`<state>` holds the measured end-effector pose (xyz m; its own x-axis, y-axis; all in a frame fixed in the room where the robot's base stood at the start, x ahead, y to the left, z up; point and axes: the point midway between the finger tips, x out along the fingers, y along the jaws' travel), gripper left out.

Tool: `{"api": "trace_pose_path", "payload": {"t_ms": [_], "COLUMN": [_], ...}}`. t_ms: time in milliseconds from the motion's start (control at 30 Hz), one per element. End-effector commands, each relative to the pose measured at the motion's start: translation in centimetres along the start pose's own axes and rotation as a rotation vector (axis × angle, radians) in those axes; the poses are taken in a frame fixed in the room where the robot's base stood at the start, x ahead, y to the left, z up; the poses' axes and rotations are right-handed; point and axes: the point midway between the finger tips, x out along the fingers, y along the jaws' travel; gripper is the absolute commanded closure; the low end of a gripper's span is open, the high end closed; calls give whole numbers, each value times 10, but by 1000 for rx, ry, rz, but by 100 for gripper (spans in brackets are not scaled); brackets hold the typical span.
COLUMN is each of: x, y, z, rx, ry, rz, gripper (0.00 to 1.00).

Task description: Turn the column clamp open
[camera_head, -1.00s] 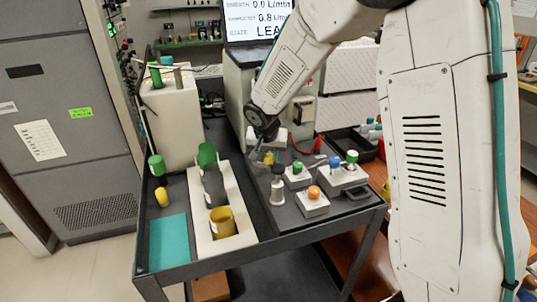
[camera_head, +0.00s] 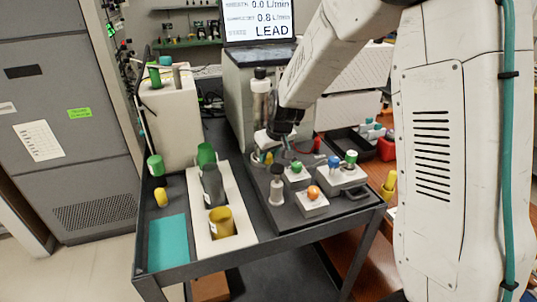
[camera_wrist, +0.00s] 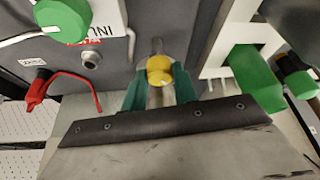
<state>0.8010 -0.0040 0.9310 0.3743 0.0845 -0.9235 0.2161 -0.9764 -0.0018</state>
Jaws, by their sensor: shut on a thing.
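My gripper (camera_wrist: 158,82) has teal fingers shut on a yellow knob (camera_wrist: 158,68) with a metal stem, which I take to be the column clamp's handle. The fingers sit on either side of it. In the head view my gripper (camera_head: 283,154) is low at the back of the dark base, and a bit of the yellow knob (camera_head: 268,158) shows beside it. A clear column (camera_head: 260,100) with a black cap stands upright just behind my wrist. I cannot tell how far the clamp is turned.
A green knob (camera_wrist: 62,18) and a red lever (camera_wrist: 38,90) are left of my fingers in the wrist view. A white rack (camera_head: 228,236) with bottles stands to the left. Blue and orange knobs are close on the right. A teal mat (camera_head: 168,242) is clear.

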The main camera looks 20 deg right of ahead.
Motion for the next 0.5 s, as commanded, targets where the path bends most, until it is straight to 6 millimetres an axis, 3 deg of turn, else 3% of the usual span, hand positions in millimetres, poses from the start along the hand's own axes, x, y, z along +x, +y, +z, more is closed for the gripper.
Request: {"api": "trace_pose_path", "payload": {"t_ms": [500], "x": [0], "y": [5], "z": [-1], "rx": [-447], "ry": [-2], "rz": [-186], "gripper": [94]}}
